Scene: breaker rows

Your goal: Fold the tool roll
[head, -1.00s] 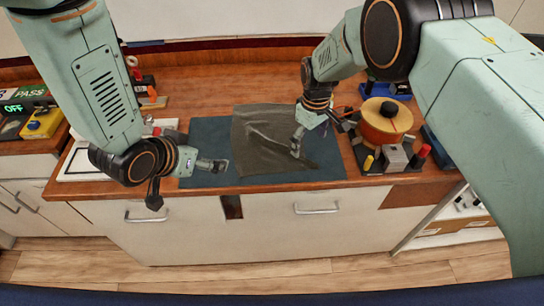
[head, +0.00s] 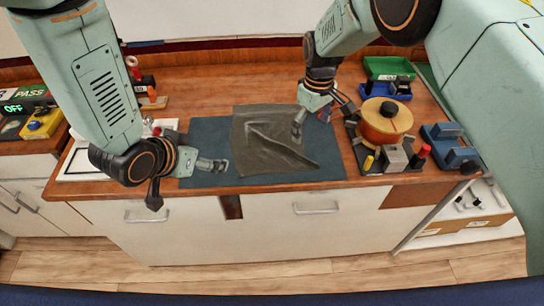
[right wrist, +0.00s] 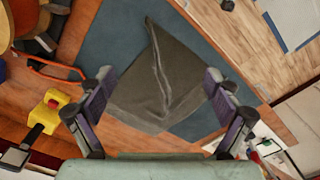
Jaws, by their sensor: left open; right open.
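The tool roll (head: 262,150) is a dark grey-brown cloth lying on a blue-grey mat (head: 205,130). A raised crease runs across it, and its outline is uneven. In the right wrist view the cloth (right wrist: 160,85) lies below and between my open fingers, with a fold ridge along its middle. My right gripper (head: 298,135) is over the cloth's right part and holds nothing; it also shows in the right wrist view (right wrist: 160,100). My left gripper (head: 222,165) is open and empty over the mat, just left of the cloth.
An orange spool (head: 385,125) on a dark stand with small tools is close right of the mat. A white tray (head: 82,160) is at the left. The wood behind the mat is clear.

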